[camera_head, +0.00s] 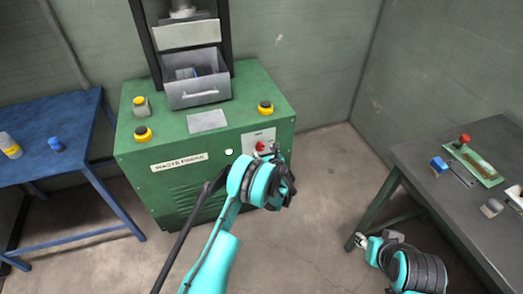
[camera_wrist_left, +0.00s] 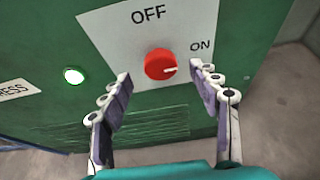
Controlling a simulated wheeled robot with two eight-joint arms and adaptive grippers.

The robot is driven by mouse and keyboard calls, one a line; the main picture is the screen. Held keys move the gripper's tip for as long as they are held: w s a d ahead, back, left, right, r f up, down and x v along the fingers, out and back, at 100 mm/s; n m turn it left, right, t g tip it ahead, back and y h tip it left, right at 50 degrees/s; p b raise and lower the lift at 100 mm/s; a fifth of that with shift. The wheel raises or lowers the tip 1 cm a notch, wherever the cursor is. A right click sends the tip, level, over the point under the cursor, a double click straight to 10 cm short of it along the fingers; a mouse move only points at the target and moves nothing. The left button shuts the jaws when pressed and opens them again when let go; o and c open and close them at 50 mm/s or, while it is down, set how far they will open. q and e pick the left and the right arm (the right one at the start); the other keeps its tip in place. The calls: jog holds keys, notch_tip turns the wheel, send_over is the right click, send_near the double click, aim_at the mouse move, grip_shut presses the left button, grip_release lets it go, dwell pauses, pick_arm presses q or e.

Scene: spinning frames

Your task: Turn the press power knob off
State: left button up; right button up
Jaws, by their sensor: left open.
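The red power knob (camera_wrist_left: 159,64) sits on a white plate (camera_wrist_left: 118,32) marked OFF at the top and ON at the right. The knob's white mark points right, toward ON. My left gripper (camera_wrist_left: 162,74) is open, with one finger on each side of the knob and a gap on both sides. The green press (camera_head: 185,190) is labelled WASTE PRESS. My right gripper (camera_head: 362,240) is low at the right, its fingers too small to read.
A lit round lamp (camera_wrist_left: 73,76) is left of the plate. Yellow buttons (camera_head: 143,134) and a grey drawer (camera_head: 198,92) are on the press. A blue table (camera_head: 35,105) stands left and a dark workbench (camera_head: 440,200) right, with open floor between press and workbench.

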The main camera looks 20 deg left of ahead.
aim_at(261, 147)
pick_arm(q)
jog(key=b+x, duration=0.1)
jog(key=x, duration=0.3)
jog(key=c, duration=1.2)
jog(key=shift+o, duration=0.2)
